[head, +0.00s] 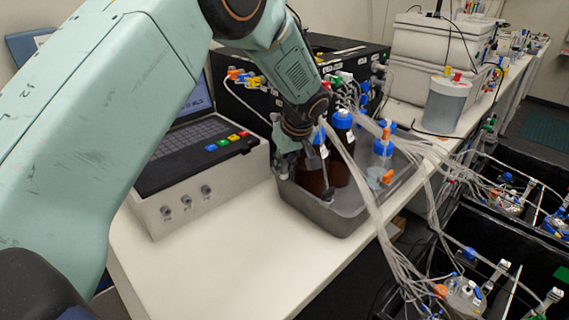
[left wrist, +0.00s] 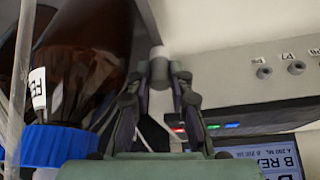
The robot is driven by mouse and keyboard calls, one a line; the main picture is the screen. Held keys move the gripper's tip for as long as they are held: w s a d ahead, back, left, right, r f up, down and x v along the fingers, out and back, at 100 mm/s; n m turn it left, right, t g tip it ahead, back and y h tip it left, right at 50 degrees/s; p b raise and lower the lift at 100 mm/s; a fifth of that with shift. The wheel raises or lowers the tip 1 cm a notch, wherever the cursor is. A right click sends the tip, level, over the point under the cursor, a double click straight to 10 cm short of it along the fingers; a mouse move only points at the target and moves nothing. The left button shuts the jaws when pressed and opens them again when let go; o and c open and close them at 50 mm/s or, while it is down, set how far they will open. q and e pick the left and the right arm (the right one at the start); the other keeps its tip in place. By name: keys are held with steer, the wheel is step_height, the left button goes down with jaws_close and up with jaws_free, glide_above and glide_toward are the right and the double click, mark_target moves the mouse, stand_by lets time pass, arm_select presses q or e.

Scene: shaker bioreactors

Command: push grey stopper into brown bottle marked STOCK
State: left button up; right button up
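My left gripper (left wrist: 162,80) points down beside the left end of the grey tray; it also shows in the head view (head: 284,163). Its fingertips are closed on a small pale grey cylinder, the grey stopper (left wrist: 159,66). In the head view I cannot make the stopper out. Two brown bottles (head: 343,165) with blue caps stand in the tray. The nearer brown bottle shows large in the left wrist view (left wrist: 85,80), with a label beginning "FE". I cannot read STOCK on any bottle. My right gripper is not in view.
The grey tray (head: 352,226) sits near the bench's front edge. A control box with knobs (head: 190,207) and a laptop stand left of it. A clear blue-capped bottle (head: 380,160) and loose tubes crowd the tray's right side. The bench front (head: 235,255) is bare.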

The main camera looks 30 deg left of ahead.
arm_select(q)
jaws_close()
steer(key=o, duration=0.5)
jaws_free()
steer(key=shift+o, duration=0.2)
